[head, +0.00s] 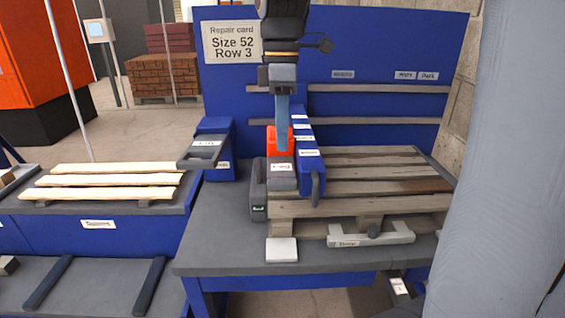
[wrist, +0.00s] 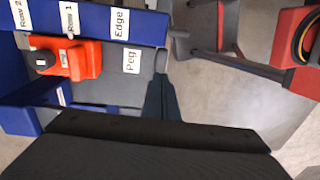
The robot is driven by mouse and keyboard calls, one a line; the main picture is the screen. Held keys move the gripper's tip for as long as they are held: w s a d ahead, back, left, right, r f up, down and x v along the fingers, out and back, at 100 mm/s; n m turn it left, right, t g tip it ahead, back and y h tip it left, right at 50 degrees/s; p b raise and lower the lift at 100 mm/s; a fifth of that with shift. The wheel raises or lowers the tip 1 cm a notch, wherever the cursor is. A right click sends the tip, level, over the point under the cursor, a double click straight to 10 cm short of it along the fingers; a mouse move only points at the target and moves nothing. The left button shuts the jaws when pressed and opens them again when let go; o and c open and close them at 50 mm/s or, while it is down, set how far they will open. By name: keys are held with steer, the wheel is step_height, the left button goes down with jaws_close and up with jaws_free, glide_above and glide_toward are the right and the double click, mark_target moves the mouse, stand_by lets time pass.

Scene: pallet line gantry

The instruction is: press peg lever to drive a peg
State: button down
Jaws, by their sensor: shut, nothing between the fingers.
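The peg lever (head: 284,184) is a grey block with a white label, standing in front of an orange housing (head: 272,139) at the left end of the pallet. In the wrist view the grey lever surface (wrist: 112,88) carries the label "Peg", beside the orange housing (wrist: 82,60) with its black knob. My gripper (head: 282,150) points down over this unit, fingers shut and empty. In the wrist view my fingertips (wrist: 161,78) are at the lever's right edge; I cannot tell whether they touch it.
A blue rail (head: 308,150) with white labels runs beside the lever, along the wooden pallet (head: 385,180). A grey handled piece (head: 204,150) sits on a blue stand at left. Light boards (head: 105,180) lie on the left table. The sign (head: 232,43) reads "Size 52 Row 3".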

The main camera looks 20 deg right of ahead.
mark_target(281, 179)
steer(key=f, duration=0.2)
steer(key=f+p, duration=0.1)
steer(key=f, duration=0.4)
steer(key=shift+s+a, duration=0.1)
steer(key=shift+s, duration=0.15)
steer(key=shift+a+f, duration=0.1)
steer(key=shift+f, duration=0.05)
